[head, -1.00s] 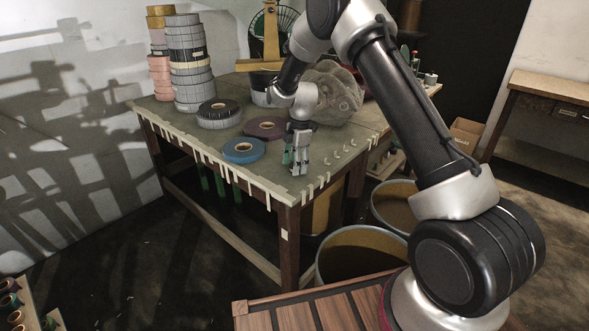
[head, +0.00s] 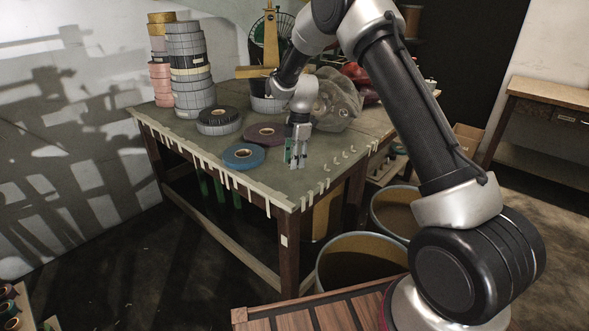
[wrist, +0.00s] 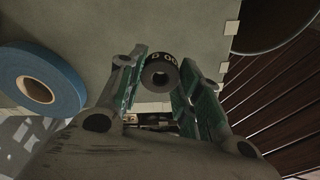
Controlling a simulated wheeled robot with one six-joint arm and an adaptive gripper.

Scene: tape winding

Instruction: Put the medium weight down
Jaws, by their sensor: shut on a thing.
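My gripper (head: 297,155) points down over the table's near corner, right of the blue tape roll. In the wrist view its green-padded fingers (wrist: 162,88) are shut on a small dark cylinder with pale markings and a round hole in its end, which I take as the medium weight (wrist: 160,72). It sits between the fingertips, over the grey tabletop. I cannot tell whether it touches the table. In the head view the fingers hide most of it.
The blue tape roll (head: 243,156) lies close to the left, also large in the wrist view (wrist: 40,82). A maroon roll (head: 265,133) and black-topped rolls (head: 219,117) lie behind. A rock-like lump (head: 338,98) stands behind the gripper. Tape strips hang along the table edge (head: 240,190).

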